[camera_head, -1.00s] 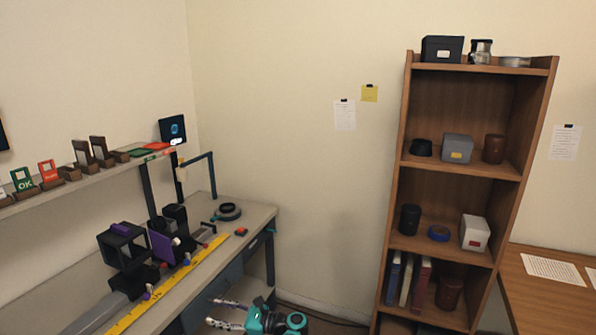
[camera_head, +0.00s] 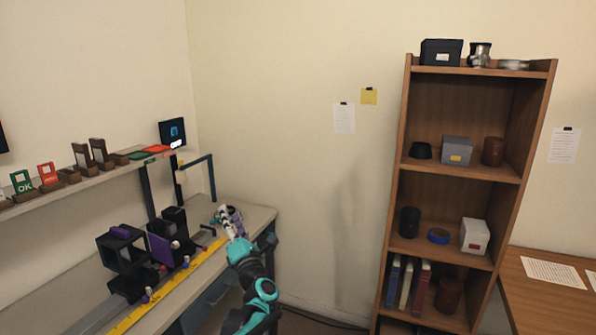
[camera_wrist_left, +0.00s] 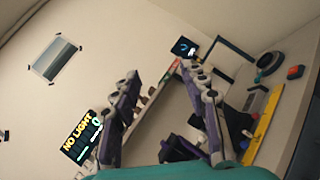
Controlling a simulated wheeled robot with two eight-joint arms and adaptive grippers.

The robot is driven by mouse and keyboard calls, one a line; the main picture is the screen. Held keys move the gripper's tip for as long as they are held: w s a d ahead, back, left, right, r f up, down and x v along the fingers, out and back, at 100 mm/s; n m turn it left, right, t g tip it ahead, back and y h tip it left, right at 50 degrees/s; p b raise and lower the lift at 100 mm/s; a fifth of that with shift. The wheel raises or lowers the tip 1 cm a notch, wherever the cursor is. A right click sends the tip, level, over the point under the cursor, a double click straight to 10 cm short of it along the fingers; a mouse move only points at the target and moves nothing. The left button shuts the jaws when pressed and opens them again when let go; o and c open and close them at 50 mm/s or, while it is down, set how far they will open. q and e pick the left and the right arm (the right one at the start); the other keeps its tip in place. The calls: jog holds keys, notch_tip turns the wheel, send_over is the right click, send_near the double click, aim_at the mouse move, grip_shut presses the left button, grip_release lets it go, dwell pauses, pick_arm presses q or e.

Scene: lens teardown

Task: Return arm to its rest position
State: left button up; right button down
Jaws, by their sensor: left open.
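My left gripper (camera_head: 228,215) is raised over the right end of the workbench (camera_head: 262,217), with its teal and black arm coming up from the bottom of the head view. In the left wrist view, the two jointed fingers of the gripper (camera_wrist_left: 158,78) stand well apart with nothing between them. The gripper is open and empty. In the head view it covers the spot of the dark ring, which shows in the left wrist view (camera_wrist_left: 268,62). My right gripper is not in view.
The bench holds black optical mounts (camera_head: 122,248), a purple plate (camera_head: 158,247) and a yellow ruler strip (camera_head: 150,300). A blue post frame (camera_head: 212,180) stands behind the gripper. A wooden shelf (camera_head: 398,170) stands right.

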pick_arm(q)
jog(key=s+d+r+m+t+h, duration=0.1)
jog(key=s+d+r+m+h, duration=0.25)
jog(key=m+h, duration=0.5)
jog(key=s+d+f+m+g+h, duration=0.4)
jog(key=s+f+m, duration=0.1)
jog(key=s+m, duration=0.65)
jog(key=s+a+f+m+g, duration=0.2)
jog(key=s+f+m+g, duration=0.1)
jog(key=s+f, duration=0.3)
jog(key=s+a+f+m+g+y, duration=0.1)
jog(key=s+a+f+m+g, duration=0.1)
jog(key=s+f, duration=0.5)
jog(key=s+a+f+m+g+y, duration=0.1)
jog(key=s+f+m+g, duration=0.3)
jog(key=s, duration=0.8)
notch_tip(320, 180, down, 4)
jog(key=shift+s+a+r+m+g, duration=0.35)
jog(key=shift+a+m, duration=0.4)
jog(key=shift+m, duration=0.45)
